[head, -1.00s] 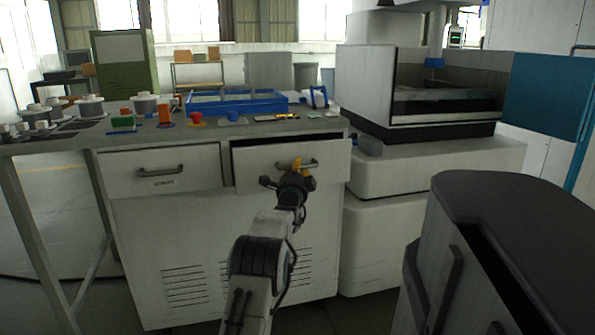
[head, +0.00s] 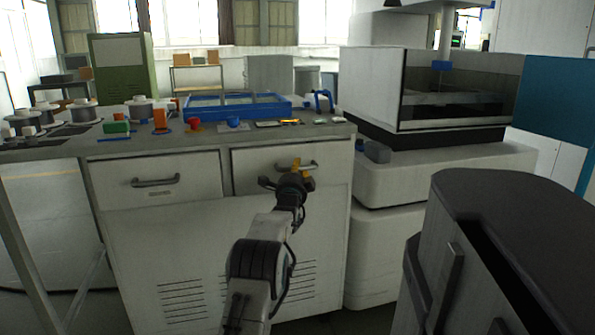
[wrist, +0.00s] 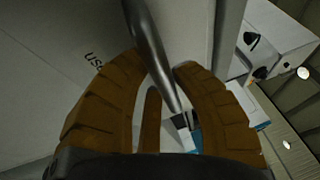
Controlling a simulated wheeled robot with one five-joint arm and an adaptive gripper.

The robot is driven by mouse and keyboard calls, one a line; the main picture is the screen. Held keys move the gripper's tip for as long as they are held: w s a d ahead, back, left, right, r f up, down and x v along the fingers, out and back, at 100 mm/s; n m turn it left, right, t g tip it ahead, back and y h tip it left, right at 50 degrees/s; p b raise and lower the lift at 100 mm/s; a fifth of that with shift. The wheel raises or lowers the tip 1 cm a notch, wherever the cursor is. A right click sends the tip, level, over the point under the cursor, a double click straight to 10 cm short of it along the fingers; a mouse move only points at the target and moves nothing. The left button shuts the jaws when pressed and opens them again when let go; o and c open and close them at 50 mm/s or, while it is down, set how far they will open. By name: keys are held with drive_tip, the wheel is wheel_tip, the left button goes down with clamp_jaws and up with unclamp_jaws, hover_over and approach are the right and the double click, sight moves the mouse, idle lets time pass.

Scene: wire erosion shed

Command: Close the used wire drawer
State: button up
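The used wire drawer (head: 330,180) is the right one of two in the white cabinet. Its front looks about flush with the cabinet, and no dark gap shows above it in the head view. My gripper (head: 296,167) is at its grey bar handle (head: 313,167). In the wrist view the handle (wrist: 150,40) runs between the orange fingers of my gripper (wrist: 163,65), which close on it from both sides. Part of a label starting "US" (wrist: 93,58) shows on the drawer front (wrist: 60,70). My gripper hides part of the handle in the head view.
The left drawer (head: 155,178) is shut. The worktop above holds a blue tray frame (head: 190,113), wire spools (head: 84,112) and small coloured parts. A white machine (head: 420,180) stands close on the right, with a grey item (head: 377,152) on its ledge.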

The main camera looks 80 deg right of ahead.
drive_tip(key=o, duration=0.5)
drive_tip(key=shift+a, duration=0.1)
drive_tip(key=shift+w+a+f, duration=0.1)
drive_tip(key=shift+a+f, duration=0.25)
drive_tip(key=shift+a, duration=1.6)
drive_tip(key=shift+s+a+f, duration=0.1)
drive_tip(key=shift+a+f, duration=0.2)
drive_tip(key=shift+a, duration=1.6)
drive_tip(key=shift+w+a+f, duration=0.1)
drive_tip(key=shift+a+f, duration=0.25)
drive_tip(key=shift+a, duration=1.6)
